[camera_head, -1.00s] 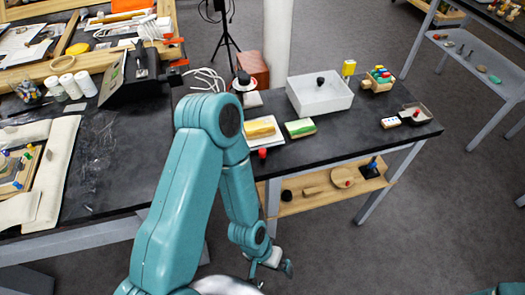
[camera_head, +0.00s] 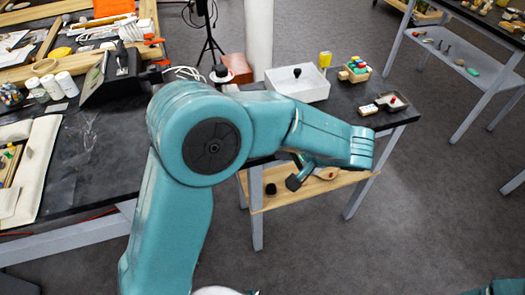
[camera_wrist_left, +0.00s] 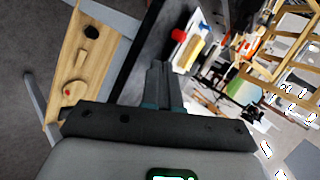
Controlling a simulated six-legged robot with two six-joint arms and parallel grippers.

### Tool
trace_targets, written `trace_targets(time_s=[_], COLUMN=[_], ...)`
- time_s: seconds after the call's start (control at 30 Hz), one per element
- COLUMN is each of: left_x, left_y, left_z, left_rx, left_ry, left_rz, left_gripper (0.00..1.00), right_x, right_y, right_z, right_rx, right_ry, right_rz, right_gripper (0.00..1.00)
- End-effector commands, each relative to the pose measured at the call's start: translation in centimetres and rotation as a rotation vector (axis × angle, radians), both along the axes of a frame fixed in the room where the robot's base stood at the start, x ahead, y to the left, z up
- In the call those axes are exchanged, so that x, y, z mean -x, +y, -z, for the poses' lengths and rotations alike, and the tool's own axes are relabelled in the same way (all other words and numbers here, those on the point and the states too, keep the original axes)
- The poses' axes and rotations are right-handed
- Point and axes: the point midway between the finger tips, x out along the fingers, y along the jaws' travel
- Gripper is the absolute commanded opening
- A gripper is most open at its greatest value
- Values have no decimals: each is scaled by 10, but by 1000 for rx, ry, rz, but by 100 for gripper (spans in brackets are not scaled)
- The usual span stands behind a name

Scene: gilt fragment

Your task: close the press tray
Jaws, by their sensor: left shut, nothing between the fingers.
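My left arm reaches across the head view, and its gripper (camera_head: 295,181) shows partly below the forearm, in front of the black table's front edge. In the left wrist view the gripper fingers (camera_wrist_left: 161,75) are together, with nothing between them. Just beyond the fingertips in that view are a red knob (camera_wrist_left: 178,34) and a yellow block (camera_wrist_left: 190,48) near the table edge; the fingers look apart from the knob. I cannot tell for sure which part is the press tray. The arm hides the knob and block in the head view. My right gripper is out of view.
A white box (camera_head: 314,88) with a black knob stands on the black table, beside a small cart of coloured pieces (camera_head: 355,70). A wooden shelf (camera_head: 320,187) lies under the table; it also shows in the left wrist view (camera_wrist_left: 72,65). Open floor lies in front.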

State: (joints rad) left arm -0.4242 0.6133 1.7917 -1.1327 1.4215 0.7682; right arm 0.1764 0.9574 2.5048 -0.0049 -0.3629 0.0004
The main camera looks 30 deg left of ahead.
Motion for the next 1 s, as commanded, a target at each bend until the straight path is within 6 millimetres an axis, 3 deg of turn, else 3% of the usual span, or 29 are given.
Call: trace_targets(time_s=[0.5,0.73,1.0], left_x=[-16,-23,-25], left_y=[74,102,108], left_z=[68,66,67], left_rx=[1,1,1], left_ry=[11,7,8], left_rz=[-4,-3,1], left_gripper=[0,0,0], right_x=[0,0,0], right_y=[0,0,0], right_z=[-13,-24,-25], right_rx=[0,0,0], right_ry=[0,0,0], right_rz=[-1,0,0], right_gripper=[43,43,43])
